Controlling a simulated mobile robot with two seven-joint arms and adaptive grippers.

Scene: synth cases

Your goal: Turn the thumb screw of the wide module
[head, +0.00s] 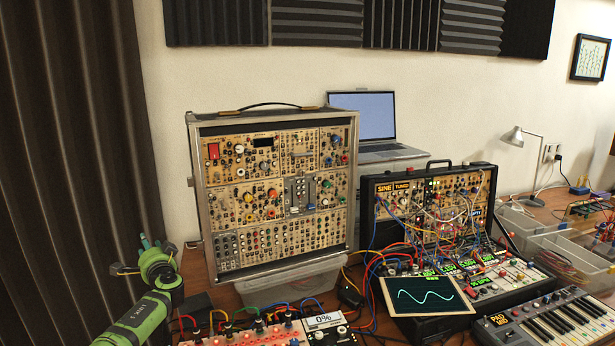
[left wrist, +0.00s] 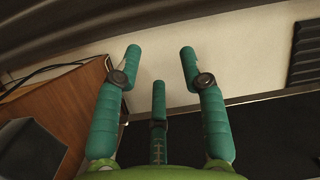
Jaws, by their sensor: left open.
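A tall silver-edged synth case (head: 355,190) stands upright at the left of the desk, with rows of tan modules facing me. A lower black case (head: 365,215) with patched modules stands to its right. I cannot tell for sure which module is the wide one, and its thumb screw is too small to make out. My left gripper (head: 138,256) is to the left of the tall case, apart from it, in front of the dark curtain. In the left wrist view its teal fingers (left wrist: 160,66) are spread and empty. My right gripper is not in view.
A clear plastic bin (head: 290,284) sits under the tall case. Red and blue cables hang between the cases. A laptop (head: 363,115) stands behind.

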